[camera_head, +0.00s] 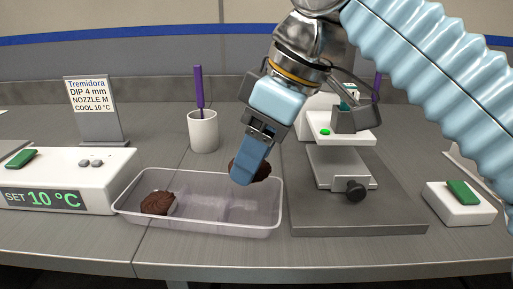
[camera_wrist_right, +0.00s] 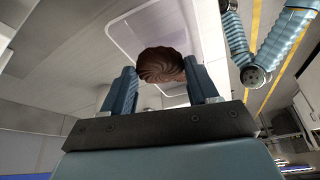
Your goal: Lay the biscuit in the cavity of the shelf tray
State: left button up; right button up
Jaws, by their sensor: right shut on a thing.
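A dark brown ridged biscuit (camera_head: 262,170) is held by my right gripper (camera_head: 246,172) above the right end of the clear shelf tray (camera_head: 270,216). In the wrist view the biscuit (camera_wrist_right: 161,65) sits between the two blue fingers of the right gripper (camera_wrist_right: 160,82). The fingers hide part of it in the head view. The tray (camera_wrist_right: 113,36) lies beyond the biscuit in the wrist view. A second brown biscuit (camera_head: 157,203) lies in the tray's left cavity. The middle and right of the tray look empty.
A white cup (camera_head: 203,133) with a purple-handled tool stands behind the tray. A white unit (camera_head: 70,180) showing "SET 10 °C" is at left, with a sign (camera_head: 90,97) behind. A grey stand (camera_head: 355,215) with a black knob is close on the right. A white block (camera_head: 458,208) sits farther right.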

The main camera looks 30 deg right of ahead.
jog(key=b, duration=0.3)
send_over(247, 213)
jog(key=s, duration=0.1)
jog(key=f, duration=0.2)
jog(key=d+f, duration=0.1)
jog(key=f, duration=0.1)
jog(key=shift+s+f, duration=0.15)
jog(key=shift+f, duration=0.05)
pick_arm(q)
notch_tip(247, 213, down, 6)
jog(key=a+b, duration=0.1)
jog(key=b, duration=0.1)
jog(key=shift+w+b, duration=0.15)
jog(key=shift+b, duration=0.15)
pick_arm(e)
jog(key=shift+f, duration=1.5)
pick_arm(q)
jog(key=shift+f, duration=0.25)
pick_arm(e)
jog(key=shift+f, duration=0.25)
jog(key=o, duration=0.4)
jog(key=shift+c, duration=0.2)
pick_arm(q)
jog(key=shift+r, duration=0.15)
pick_arm(e)
jog(key=shift+r, duration=0.15)
jog(key=shift+r+p, duration=2.2)
pick_arm(q)
notch_tip(247, 213, up, 4)
jog(key=shift+r, duration=0.15)
